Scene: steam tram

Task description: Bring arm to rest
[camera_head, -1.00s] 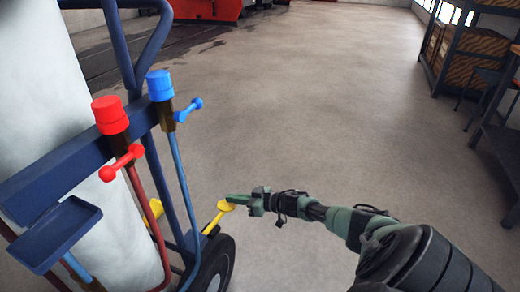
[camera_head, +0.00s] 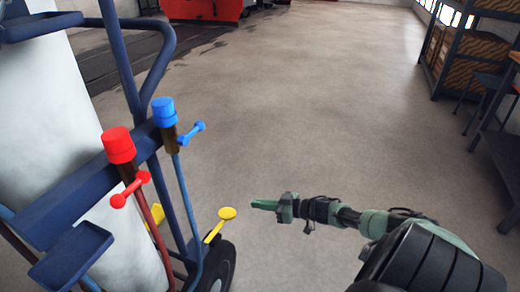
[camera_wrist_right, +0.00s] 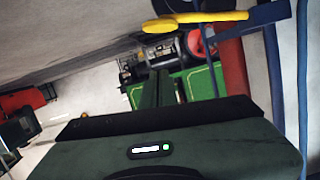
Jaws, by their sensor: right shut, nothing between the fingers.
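My right gripper (camera_head: 258,204) is shut and empty. It hangs over the bare floor, just right of the blue cart and apart from it. Its dark green fingers (camera_wrist_right: 160,90) are together in the right wrist view. My right arm (camera_head: 375,222) is stretched out from the lower right, with the forearm pointing left. My left gripper is not in the head view.
A blue cart (camera_head: 75,197) carries a white cylinder and two torch-like pieces, one with a red cap (camera_head: 118,145), one blue (camera_head: 164,112). A yellow lever (camera_head: 219,222) sticks out near its wheel (camera_head: 217,268). Shelving (camera_head: 452,45) stands far right. The middle floor is clear.

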